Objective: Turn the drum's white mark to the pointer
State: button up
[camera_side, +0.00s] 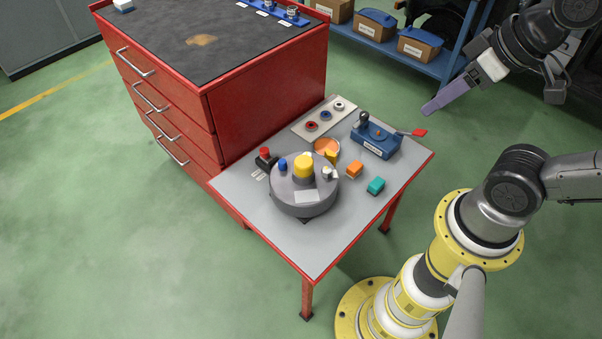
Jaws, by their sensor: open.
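The grey round drum (304,198) sits on the front part of the grey-topped table. On its top are a tall yellow knob (303,167), a small blue post (283,165) and a small white piece (328,173). A pale rectangular patch (306,197) shows on its near side; I cannot tell whether this or the white piece is the mark. A dark pointed shape (304,219) shows under the drum's near edge and may be the pointer. My gripper (438,102), with purple fingers, is open and empty, up and right of the table, well apart from the drum.
Around the drum stand a red-topped black button box (265,158), an orange bowl (327,147), an orange block (354,169), a teal block (376,186) and a blue fixture (376,138) with a red-tipped lever. A red drawer cabinet (250,100) adjoins the table. The table's near corner is clear.

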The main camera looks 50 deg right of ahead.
notch_tip(320, 180, up, 3)
jog(key=w+n+t, duration=0.1)
jog(key=w+n, duration=0.1)
jog(key=w, duration=0.1)
jog(key=n+g, duration=0.5)
jog(key=g, duration=0.2)
send_over(282, 161)
notch_tip(282, 161, down, 27)
notch_tip(282, 161, down, 14)
jog(key=shift+r, duration=0.1)
